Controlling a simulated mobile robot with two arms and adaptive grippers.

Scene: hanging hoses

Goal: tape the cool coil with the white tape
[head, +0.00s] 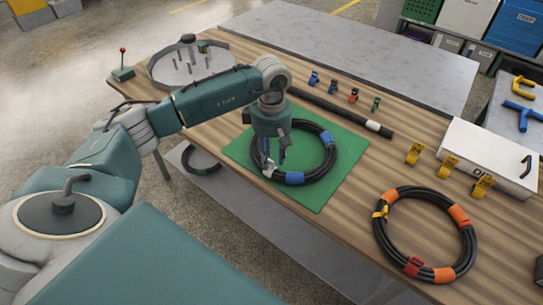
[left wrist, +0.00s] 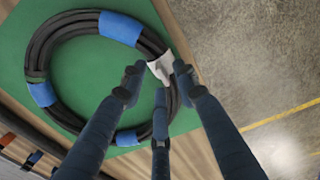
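The coil with blue bands (head: 325,170), the cool-coloured one, lies flat on a green mat (head: 335,192). It also shows in the left wrist view (left wrist: 45,55). A small white piece, which looks like the white tape (head: 268,169), is at the coil's near left side. In the left wrist view the white tape (left wrist: 161,67) sits at the coil's edge between my fingertips; whether it wraps right round cannot be told. My left gripper (head: 274,158) points down over that spot, its fingers apart (left wrist: 160,80). My right gripper is not in view.
A coil with orange, red and yellow bands (head: 421,268) lies at the table's near right. Several yellow tape pieces (head: 448,165) and a white box (head: 485,158) stand beyond it. A black tube (head: 335,110) and small coloured clips (head: 353,95) lie behind the mat.

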